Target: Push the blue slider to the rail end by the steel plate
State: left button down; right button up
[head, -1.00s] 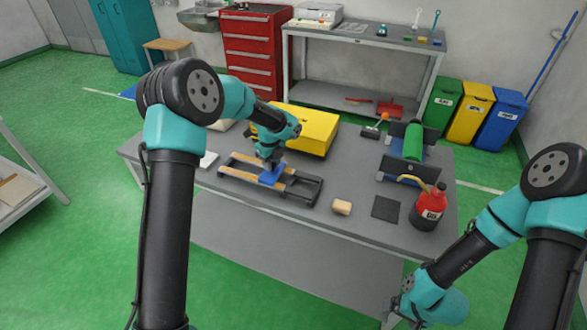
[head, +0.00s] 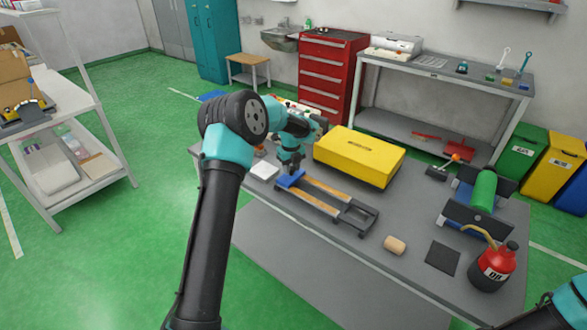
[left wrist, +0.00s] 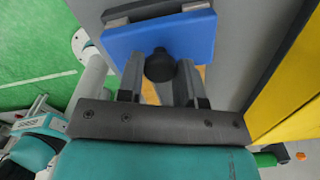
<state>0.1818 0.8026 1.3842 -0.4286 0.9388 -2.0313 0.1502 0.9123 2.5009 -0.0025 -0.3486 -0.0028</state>
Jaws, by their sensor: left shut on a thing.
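The blue slider (head: 290,181) sits at the left end of the dark rail (head: 357,216) on the workbench. Tan strips of the rail show to its right. My left gripper (head: 289,166) is over the slider. In the left wrist view the blue slider (left wrist: 190,40) carries a black knob (left wrist: 160,66), and my left gripper (left wrist: 158,85) has its fingers shut around this knob. A pale flat plate (head: 264,171), perhaps the steel plate, lies just beyond the rail's left end. My right gripper is out of view.
A yellow case (head: 350,160) stands behind the rail. A small tan block (head: 395,245), a dark square pad (head: 442,257), a red oil can (head: 494,267) and a fixture with a green roller (head: 483,190) are to the right. The bench front is clear.

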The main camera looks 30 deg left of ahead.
pick_arm(q)
jog(key=shift+a, duration=0.25)
jog(key=c, duration=0.8)
grip_release()
jog(key=shift+r, duration=0.1)
notch_tip(320, 180, up, 17)
jog(key=shift+r, duration=0.1)
